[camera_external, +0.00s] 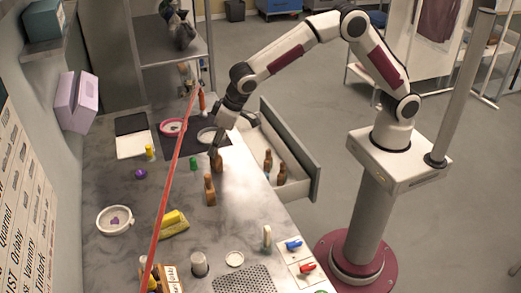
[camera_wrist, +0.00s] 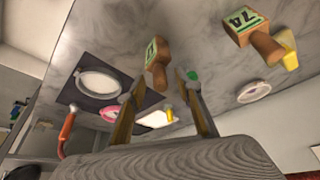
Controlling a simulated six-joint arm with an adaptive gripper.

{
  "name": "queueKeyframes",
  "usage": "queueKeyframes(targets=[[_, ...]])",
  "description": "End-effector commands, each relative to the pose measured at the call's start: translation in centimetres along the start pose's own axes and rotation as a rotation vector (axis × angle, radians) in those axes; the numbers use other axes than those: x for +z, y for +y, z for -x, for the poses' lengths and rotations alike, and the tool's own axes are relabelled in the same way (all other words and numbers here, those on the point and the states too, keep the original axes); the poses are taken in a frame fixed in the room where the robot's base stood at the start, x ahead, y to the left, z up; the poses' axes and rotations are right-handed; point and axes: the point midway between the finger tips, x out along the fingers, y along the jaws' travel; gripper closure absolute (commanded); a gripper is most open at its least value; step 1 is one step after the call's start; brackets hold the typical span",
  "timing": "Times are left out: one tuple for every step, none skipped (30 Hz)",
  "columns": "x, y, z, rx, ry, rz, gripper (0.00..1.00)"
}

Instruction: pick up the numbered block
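A brown wooden block with a knob and a green numbered label (camera_wrist: 151,50) stands on the marble counter just beyond my fingertips in the wrist view; its number is hard to read. It also shows in the external view (camera_external: 218,164), right below my gripper (camera_external: 216,143). A second similar block, labelled 74 (camera_wrist: 240,26), stands to the right in the wrist view and nearer the front in the external view (camera_external: 210,190). In the wrist view my gripper (camera_wrist: 162,78) is open, with a finger on either side of the first block's knob. I see no clear contact.
An open drawer (camera_external: 311,183) holding brown pieces juts out right of the counter. A long red bar (camera_external: 171,170) crosses the external view. A green piece (camera_external: 193,163) stands left of the block. Yellow objects (camera_external: 173,224) and a white bowl (camera_external: 115,220) lie farther left.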

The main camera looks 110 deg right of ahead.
Motion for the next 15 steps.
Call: queueKeyframes(targets=[[0.01, 0.01, -0.51, 0.0, 0.0, 0.0, 0.66], [0.01, 0.0, -0.73, 0.0, 0.0, 0.0, 0.66], [0.01, 0.0, -0.97, 0.0, 0.0, 0.0, 0.66], [0.0, 0.0, -1.1, 0.0, 0.0, 0.0, 0.66], [0.0, -0.01, -1.19, 0.0, 0.001, 0.0, 0.66], [-0.01, -0.01, -1.26, -0.001, 0.001, 0.0, 0.66], [-0.01, -0.01, -1.29, -0.001, 0.001, 0.0, 0.66], [-0.02, -0.02, -1.3, -0.001, 0.001, 0.0, 0.66], [-0.02, -0.02, -1.3, -0.001, 0.001, 0.0, 0.66], [-0.02, -0.02, -1.3, -0.001, 0.001, 0.0, 0.66], [-0.01, -0.02, -1.29, -0.001, 0.001, 0.0, 0.66], [-0.01, -0.02, -1.29, -0.001, 0.001, 0.0, 0.66], [-0.01, -0.02, -1.29, -0.001, 0.001, 0.0, 0.66], [-0.01, -0.02, -1.29, -0.001, 0.001, 0.0, 0.66], [-0.01, -0.03, -1.28, -0.001, 0.001, 0.0, 0.66]])
